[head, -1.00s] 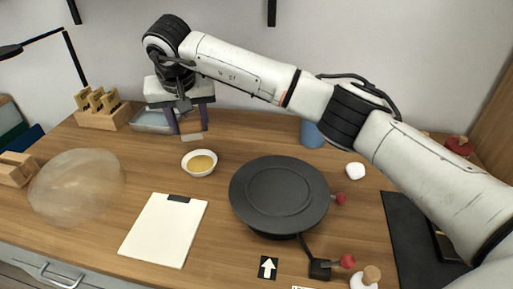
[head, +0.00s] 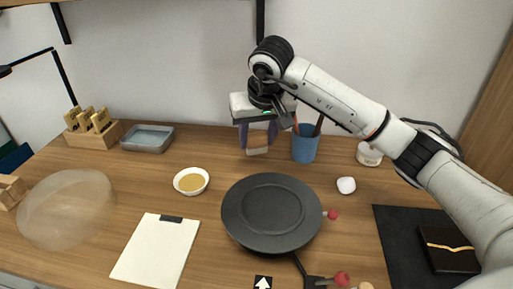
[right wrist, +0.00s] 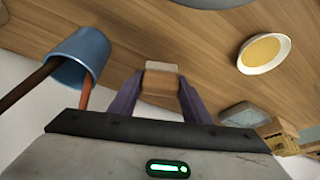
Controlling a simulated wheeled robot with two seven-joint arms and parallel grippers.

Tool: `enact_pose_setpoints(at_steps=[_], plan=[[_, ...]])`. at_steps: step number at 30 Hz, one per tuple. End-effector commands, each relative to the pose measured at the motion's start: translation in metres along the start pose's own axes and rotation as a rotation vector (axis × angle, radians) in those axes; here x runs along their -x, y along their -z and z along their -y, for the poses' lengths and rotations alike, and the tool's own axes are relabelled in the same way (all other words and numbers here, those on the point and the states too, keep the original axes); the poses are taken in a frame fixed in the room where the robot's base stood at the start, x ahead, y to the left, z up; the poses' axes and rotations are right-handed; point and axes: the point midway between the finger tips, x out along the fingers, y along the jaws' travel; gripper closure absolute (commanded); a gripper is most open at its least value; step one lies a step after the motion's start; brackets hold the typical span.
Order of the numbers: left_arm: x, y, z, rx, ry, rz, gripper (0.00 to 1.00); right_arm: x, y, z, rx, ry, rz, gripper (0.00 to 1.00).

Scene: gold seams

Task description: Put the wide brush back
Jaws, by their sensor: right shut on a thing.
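My right gripper (head: 258,136) is shut on the wide brush (head: 257,151), whose pale end hangs below the purple fingers. In the right wrist view the brush (right wrist: 160,84) sits between the two fingers, with a light tip and a tan body. The blue cup (head: 305,149) stands upright just to the right of the gripper, with thin brush handles leaning out of it. It also shows at the left of the right wrist view (right wrist: 80,54). The held brush is beside the cup, apart from it. My left gripper is out of view.
A white bowl of gold liquid (head: 191,182) and a grey tray (head: 147,140) lie to the left. A black turntable (head: 270,213) fills the middle front. A white pad (head: 157,250), a cloudy dome (head: 66,209) and a small white piece (head: 346,185) also lie on the table.

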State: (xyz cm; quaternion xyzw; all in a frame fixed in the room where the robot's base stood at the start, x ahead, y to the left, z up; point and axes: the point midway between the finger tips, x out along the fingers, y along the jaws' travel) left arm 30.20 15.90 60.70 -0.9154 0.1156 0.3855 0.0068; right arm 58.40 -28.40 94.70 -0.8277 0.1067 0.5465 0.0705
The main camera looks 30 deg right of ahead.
Motion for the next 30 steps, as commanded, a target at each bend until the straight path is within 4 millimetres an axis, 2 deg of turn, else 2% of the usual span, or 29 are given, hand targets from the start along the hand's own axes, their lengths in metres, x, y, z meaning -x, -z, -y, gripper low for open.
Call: enact_pose_setpoints(at_steps=[3, 6, 19, 20, 22, 30], plan=[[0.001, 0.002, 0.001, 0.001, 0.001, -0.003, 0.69, -0.02, -0.01, 0.001, 0.002, 0.0, 0.006, 0.75], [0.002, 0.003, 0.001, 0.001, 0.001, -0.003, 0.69, -0.03, -0.013, 0.001, 0.001, 0.001, 0.003, 0.75], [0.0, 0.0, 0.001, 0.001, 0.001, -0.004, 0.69, -0.037, -0.015, 0.001, 0.001, -0.001, 0.0, 0.75], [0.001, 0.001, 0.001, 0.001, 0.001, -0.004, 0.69, -0.035, -0.015, 0.001, 0.001, 0.0, 0.0, 0.52], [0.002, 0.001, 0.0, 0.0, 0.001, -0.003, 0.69, -0.035, -0.015, 0.001, 0.001, 0.0, 0.001, 0.4], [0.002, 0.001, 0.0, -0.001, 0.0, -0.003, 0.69, -0.035, -0.015, 0.001, 0.001, 0.0, 0.001, 0.38]])
